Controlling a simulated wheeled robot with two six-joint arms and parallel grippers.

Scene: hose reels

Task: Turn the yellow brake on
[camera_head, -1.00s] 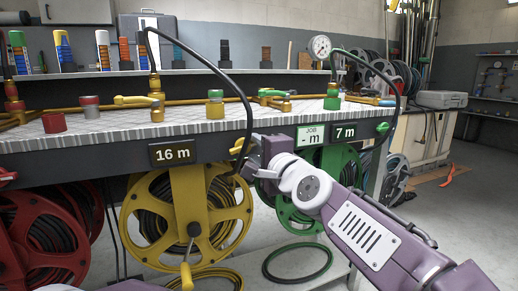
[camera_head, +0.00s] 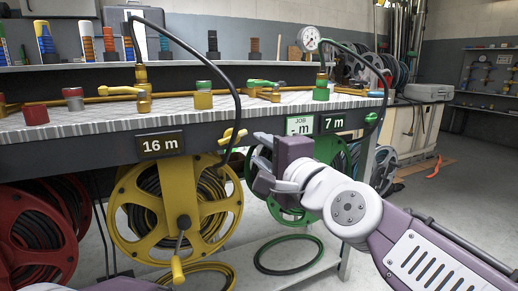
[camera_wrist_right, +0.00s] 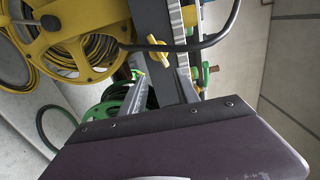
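A yellow winged knob (camera_head: 232,137) sits on the bench's front edge, right of the "16 m" display, above the yellow hose reel (camera_head: 135,215). It also shows in the right wrist view (camera_wrist_right: 157,43), beyond the fingertips and apart from them. My right gripper (camera_head: 262,163) is right of the knob and slightly lower, in front of the green reel. In the right wrist view its two fingers (camera_wrist_right: 160,76) are spread with nothing held between them. A yellow block with a green cap (camera_head: 204,95) stands on the bench top. My left gripper is not in view.
A black hose (camera_head: 238,95) arches down close to the yellow knob. The green reel (camera_head: 325,155) is behind my right gripper, and a red reel (camera_head: 38,235) is at left. Pipes and valves line the bench top (camera_head: 110,118). Floor at right is mostly clear.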

